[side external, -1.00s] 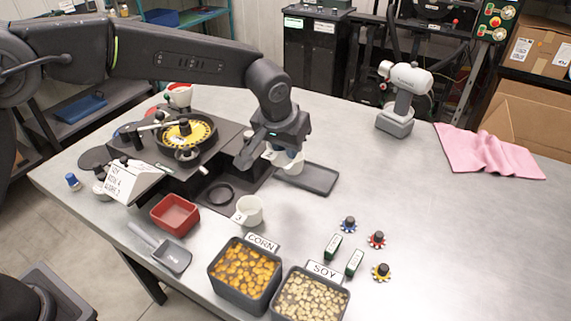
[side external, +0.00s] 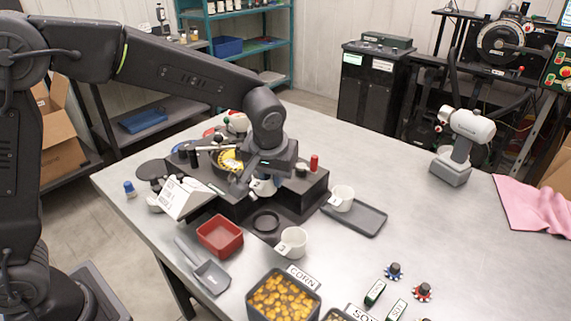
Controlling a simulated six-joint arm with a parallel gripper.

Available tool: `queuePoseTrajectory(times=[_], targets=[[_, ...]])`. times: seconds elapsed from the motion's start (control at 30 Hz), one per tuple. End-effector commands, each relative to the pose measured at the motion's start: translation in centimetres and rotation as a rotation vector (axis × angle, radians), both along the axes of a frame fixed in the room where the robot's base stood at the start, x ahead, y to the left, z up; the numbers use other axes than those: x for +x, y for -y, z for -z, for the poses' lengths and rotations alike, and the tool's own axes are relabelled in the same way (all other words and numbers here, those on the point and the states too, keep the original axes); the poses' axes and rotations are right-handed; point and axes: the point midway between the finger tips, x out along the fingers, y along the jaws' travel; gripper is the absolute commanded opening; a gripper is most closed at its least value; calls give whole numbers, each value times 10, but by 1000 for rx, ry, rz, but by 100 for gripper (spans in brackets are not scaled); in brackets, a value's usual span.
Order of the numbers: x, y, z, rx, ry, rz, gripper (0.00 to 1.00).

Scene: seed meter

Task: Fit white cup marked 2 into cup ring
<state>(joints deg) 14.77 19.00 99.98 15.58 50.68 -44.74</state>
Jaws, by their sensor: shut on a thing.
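My gripper (side external: 261,180) is over the dark seed meter base, shut on a white cup (side external: 264,188). The fingers and wrist hide much of this cup, and its mark cannot be read. A black ring (side external: 266,222) lies on the low front part of the base, below and in front of the held cup, apart from it. It looks like the cup ring. Another white cup (side external: 342,197) stands on the dark tray (side external: 368,221) to the right; its mark is unclear. A white cup marked 3 (side external: 293,242) stands on the table just right of the ring.
A red bin (side external: 220,236) and grey scoop (side external: 212,276) lie left of the ring. A corn bin (side external: 283,298) stands in front. A yellow seed plate (side external: 229,160) and red knob (side external: 314,162) are on the machine.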

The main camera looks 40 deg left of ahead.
Motion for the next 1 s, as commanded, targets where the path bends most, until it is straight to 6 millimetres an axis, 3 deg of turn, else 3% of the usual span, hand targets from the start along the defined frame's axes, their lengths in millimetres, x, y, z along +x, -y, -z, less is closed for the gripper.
queuePoseTrajectory(times=[0.1,1.0], targets=[[0,0,17,0,-1,0,0],[1,1,79,0,1,2,0]])
